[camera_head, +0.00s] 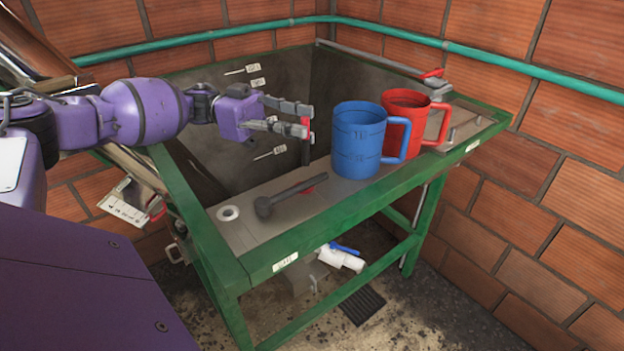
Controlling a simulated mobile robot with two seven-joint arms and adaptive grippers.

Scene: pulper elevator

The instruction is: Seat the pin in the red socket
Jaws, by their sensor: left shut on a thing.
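My left gripper (306,119) reaches in from the left. It is shut on an upright dark pin with a red upper part (306,151), held above the back edge of the steel ledge. The pin's lower end is near the ledge; I cannot tell if it touches. A small red patch (309,190) shows on the ledge below the pin, partly hidden by the handle of a dark hammer (283,197). I cannot tell for sure whether this patch is the red socket. My right gripper is not in view.
A blue mug (357,140) and a red mug (405,115) stand right of the pin. A white ring (228,213) lies left of the hammer. The green frame (330,225) edges the ledge. Behind it is an open grey tank (220,100).

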